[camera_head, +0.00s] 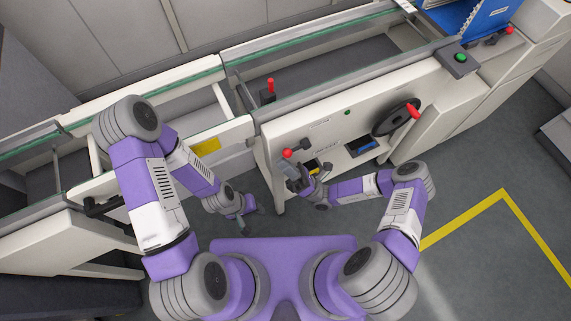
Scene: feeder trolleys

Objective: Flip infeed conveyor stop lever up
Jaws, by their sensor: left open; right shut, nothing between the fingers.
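Several red-tipped controls show, and I cannot tell for certain which is the infeed conveyor stop lever. One red-tipped lever (270,84) stands upright on a small black base inside the conveyor frame. Another lever with a red ball knob (288,154) sits on the front of the white cabinet and lies roughly sideways. My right gripper (295,183) is shut and empty, just below that red knob; contact cannot be told. My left gripper (247,219) is open and empty, low in front of the conveyor, apart from both levers.
A black handwheel with a red handle (413,110) sticks out of the cabinet front (340,125). A green button box (459,59) and a blue rack (485,18) are at upper right. Conveyor rails (110,115) cross behind my arms. The floor at right, with a yellow line (465,220), is clear.

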